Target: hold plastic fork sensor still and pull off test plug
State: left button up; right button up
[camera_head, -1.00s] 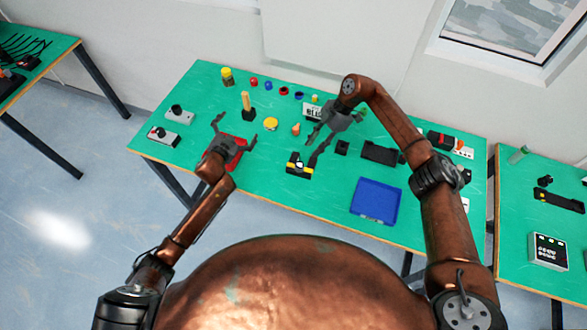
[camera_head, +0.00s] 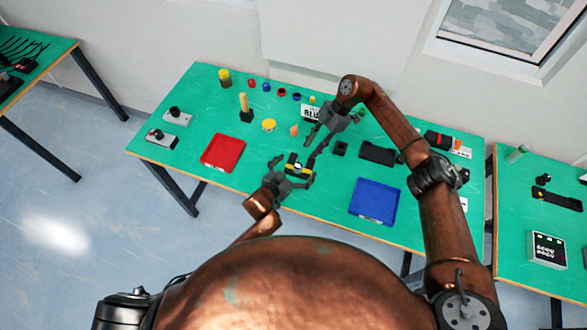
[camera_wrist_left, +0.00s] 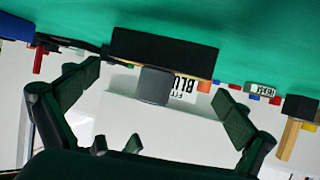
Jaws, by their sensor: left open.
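A small black and yellow device (camera_head: 297,167), which looks like the fork sensor, sits on the green table in front of me. In the left wrist view a black block (camera_wrist_left: 165,47) with a grey cylindrical end (camera_wrist_left: 154,86) shows, probably this sensor and its plug. My left gripper (camera_head: 293,171) is open at the device's near side. In the left wrist view its spread fingers (camera_wrist_left: 155,90) stand on either side of the grey end, with no clear contact. My right gripper (camera_head: 307,152) seems open, its fingers pointing down just behind the device.
A red tray (camera_head: 223,152) lies to the left and a blue tray (camera_head: 374,201) to the right. A yellow disc (camera_head: 268,125), a wooden-handled tool (camera_head: 244,104) and an orange cone (camera_head: 294,130) stand behind. A black block (camera_head: 378,154) lies to the right.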

aim_at(302, 162)
pick_arm(q)
jog(key=shift+x, duration=2.4)
jog(key=shift+c, duration=0.5)
jog(key=c, duration=1.3)
jog(key=shift+s+a+f, duration=0.2)
jog(key=shift+f, duration=0.2)
jog(key=o, duration=1.4)
jog(key=shift+o, duration=0.2)
jog(key=shift+r, duration=0.1)
